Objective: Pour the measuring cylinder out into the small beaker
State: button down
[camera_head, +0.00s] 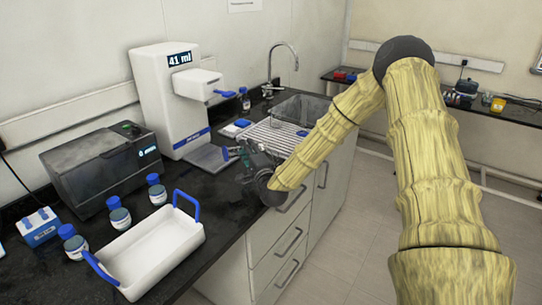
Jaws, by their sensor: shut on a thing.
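My gripper (244,152) is at the end of my arm, over the counter's front edge, just right of the dispenser's base. It is shut on a small clear and bluish thing (229,154), which looks like the measuring cylinder. The cylinder is partly hidden by the fingers, and its tilt and contents are too small to tell. I cannot pick out the small beaker for sure in this view.
A white dispenser reading "41 ml" (160,98) stands behind the gripper. A dark machine (103,168), several blue-lidded jars (119,217) and a white basket with blue handles (153,250) are on the left. A ribbed drainer (268,138) and sink (303,108) lie beyond.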

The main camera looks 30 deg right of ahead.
jog(key=shift+a+r+m, duration=0.15)
jog(key=shift+r+m, duration=0.05)
jog(key=shift+m, duration=0.2)
jog(key=shift+r+b, duration=0.1)
jog(key=shift+b, duration=0.2)
jog(key=shift+d+r+m+h+b, duration=0.2)
jog(key=shift+r+m+h+b, duration=0.25)
jog(key=shift+m, duration=0.55)
jog(key=shift+r, duration=0.1)
jog(key=n+p, duration=0.1)
jog(key=a+f+n+y, duration=0.1)
jog(key=shift+w+f+n+p, duration=0.1)
jog(key=shift+f+n+p, duration=0.1)
jog(key=shift+n+p, duration=0.15)
jog(key=shift+f+n, duration=0.25)
jog(key=shift+n, duration=0.1)
jog(key=shift+f, duration=0.15)
jog(key=shift+d, duration=0.1)
jog(key=shift+f+n, duration=0.1)
jog(key=shift+n, duration=0.2)
